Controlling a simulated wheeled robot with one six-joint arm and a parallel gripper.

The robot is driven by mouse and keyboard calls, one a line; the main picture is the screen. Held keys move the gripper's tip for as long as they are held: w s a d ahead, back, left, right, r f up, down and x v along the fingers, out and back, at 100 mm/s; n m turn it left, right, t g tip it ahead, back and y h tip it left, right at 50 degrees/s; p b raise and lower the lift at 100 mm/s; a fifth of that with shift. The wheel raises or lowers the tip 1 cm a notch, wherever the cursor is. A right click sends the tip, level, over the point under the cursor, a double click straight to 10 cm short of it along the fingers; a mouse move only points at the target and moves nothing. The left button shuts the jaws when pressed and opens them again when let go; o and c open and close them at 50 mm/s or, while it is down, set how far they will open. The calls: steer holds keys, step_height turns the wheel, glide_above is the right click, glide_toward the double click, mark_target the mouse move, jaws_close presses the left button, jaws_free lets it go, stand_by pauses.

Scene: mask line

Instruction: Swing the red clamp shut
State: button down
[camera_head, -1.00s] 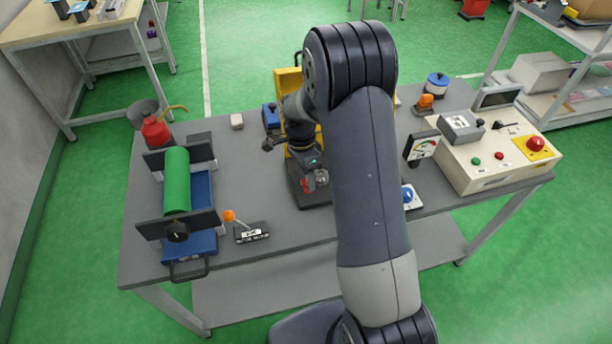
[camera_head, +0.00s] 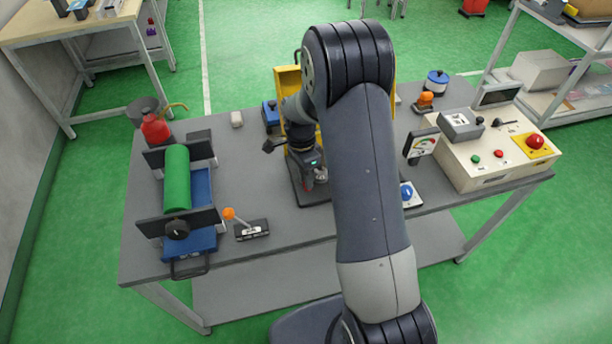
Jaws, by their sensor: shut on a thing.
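The red clamp (camera_head: 309,184) is near the middle of the table, on a dark base plate (camera_head: 316,198). Only a small red part of it shows, below my gripper. A small silvery part (camera_head: 321,174) shows beside it. My gripper (camera_head: 311,176) points down over the base plate and is shut on the clamp. The fingertips are small and partly hidden, so the exact contact cannot be seen. My forearm hides what lies to the right of the clamp, and I cannot tell the clamp arm's angle.
A yellow frame (camera_head: 289,80) and a blue box (camera_head: 271,115) stand behind my gripper. A green roll (camera_head: 177,180) on a blue stand and an orange-knobbed lever (camera_head: 229,214) are left. A control box (camera_head: 475,160) is right. Bare tabletop (camera_head: 250,170) lies left of the clamp.

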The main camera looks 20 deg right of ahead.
steer(key=shift+d, duration=0.1)
steer(key=n+b, duration=0.1)
steer(key=d+n+b, duration=0.1)
steer(key=n, duration=0.2)
steer(key=shift+w+d+f+n+h+b, duration=0.1)
steer(key=shift+w+d+n+h+b, duration=0.1)
steer(key=shift+d+n+h+b, duration=0.15)
steer(key=n, duration=0.1)
steer(key=d+n+b, duration=0.1)
steer(key=n, duration=0.1)
steer(key=w+n+t+b, duration=0.1)
steer(key=shift+d+n+h, duration=0.25)
steer(key=shift+d+h, duration=0.05)
steer(key=shift+h, duration=0.05)
steer(key=n, duration=0.1)
steer(key=w+n, duration=0.1)
steer(key=n, duration=0.1)
steer(key=d+n+b, duration=0.1)
steer(key=shift+w+t, duration=0.3)
steer(key=shift+t, duration=0.1)
steer(key=shift+w+d+n+t+b, duration=0.15)
steer(key=shift+w+n, duration=0.15)
steer(key=shift+n, duration=0.5)
steer(key=shift+w+n+t+b, duration=0.1)
steer(key=shift+w+n, duration=0.15)
steer(key=shift+n, duration=0.55)
steer(key=shift+w+d+n+t+b, duration=0.15)
steer(key=shift+w+n, duration=0.15)
steer(key=shift+n, duration=0.5)
steer(key=shift+a, duration=0.1)
